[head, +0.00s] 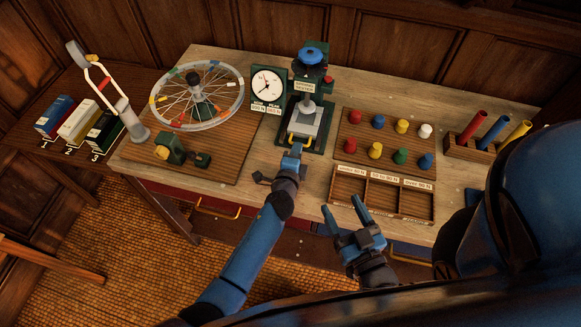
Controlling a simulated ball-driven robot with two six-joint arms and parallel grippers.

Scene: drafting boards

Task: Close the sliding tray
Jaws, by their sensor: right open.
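The sliding tray (306,124) is a grey metal tray with a yellow handle (291,140) on its front. It sits low on the green press (307,88) at the back middle of the bench and sticks out toward me under the press head. My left gripper (294,148) is right at the handle, its tips pointing toward the tray. I cannot tell whether it touches the handle or whether its fingers are apart. My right gripper (345,213) is open and empty, with its fingers spread in front of the wooden compartment box (383,215).
A dial gauge (267,84) stands left of the press, beside a spoked wheel (197,96) on a board. Several coloured pegs stand on a board (352,155) to the right. A rack (459,149) holds coloured tubes. Bare bench shows left of my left gripper.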

